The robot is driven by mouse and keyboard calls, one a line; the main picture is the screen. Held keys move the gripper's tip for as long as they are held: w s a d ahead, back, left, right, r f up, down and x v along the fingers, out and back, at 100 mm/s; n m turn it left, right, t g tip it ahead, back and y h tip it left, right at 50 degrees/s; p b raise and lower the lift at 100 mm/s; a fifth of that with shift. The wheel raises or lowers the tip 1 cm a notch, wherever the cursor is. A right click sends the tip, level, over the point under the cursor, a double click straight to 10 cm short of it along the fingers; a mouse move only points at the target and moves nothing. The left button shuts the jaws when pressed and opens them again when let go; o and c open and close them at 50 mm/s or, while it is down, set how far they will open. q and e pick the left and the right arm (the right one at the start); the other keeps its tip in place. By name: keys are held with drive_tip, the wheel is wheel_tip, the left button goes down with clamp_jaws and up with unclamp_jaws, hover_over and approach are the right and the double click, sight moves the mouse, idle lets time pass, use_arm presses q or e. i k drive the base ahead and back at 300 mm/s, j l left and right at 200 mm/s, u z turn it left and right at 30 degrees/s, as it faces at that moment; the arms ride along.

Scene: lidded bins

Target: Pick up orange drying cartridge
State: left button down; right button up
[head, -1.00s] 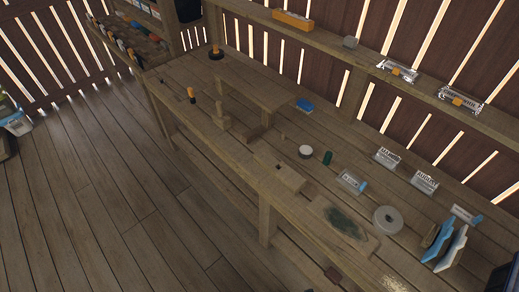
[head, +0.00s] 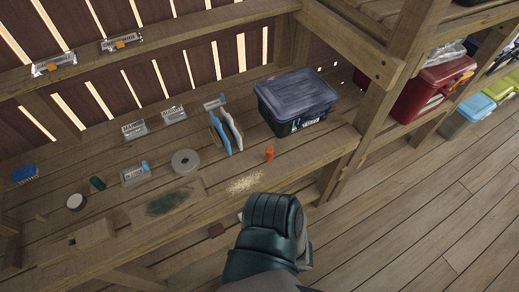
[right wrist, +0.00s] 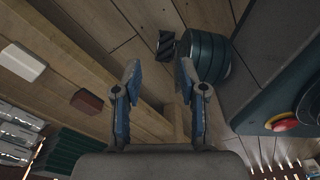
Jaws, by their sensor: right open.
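A small orange cylinder, the drying cartridge (head: 269,154), stands on the wooden bench in the head view, in front of the dark blue lidded bin. It is not recognisable in the right wrist view. My right forearm (head: 270,232) rises from the bottom of the head view, below the cartridge and off the bench front; its fingers are hidden there. In the right wrist view my right gripper (right wrist: 157,78) is open, with nothing between its blue fingers. My left gripper is in neither current view.
The blue lidded bin (head: 296,101) stands behind the cartridge. Pale crumbs (head: 245,182), light-blue upright panels (head: 226,132) and a grey ring (head: 185,162) lie to its left. A wooden post (head: 385,105) rises right of the bench. A red bin (head: 432,88) sits beyond it.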

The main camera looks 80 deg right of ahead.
sight(269, 150)
drive_tip(key=k+l+z, duration=0.1)
drive_tip(key=z, duration=2.5)
drive_tip(key=i+l+u, duration=0.1)
drive_tip(key=l, duration=0.3)
drive_tip(key=i+l+u, duration=0.1)
drive_tip(key=l, duration=0.3)
drive_tip(key=i+l+u, duration=0.1)
drive_tip(key=l, duration=0.3)
drive_tip(key=i, duration=0.1)
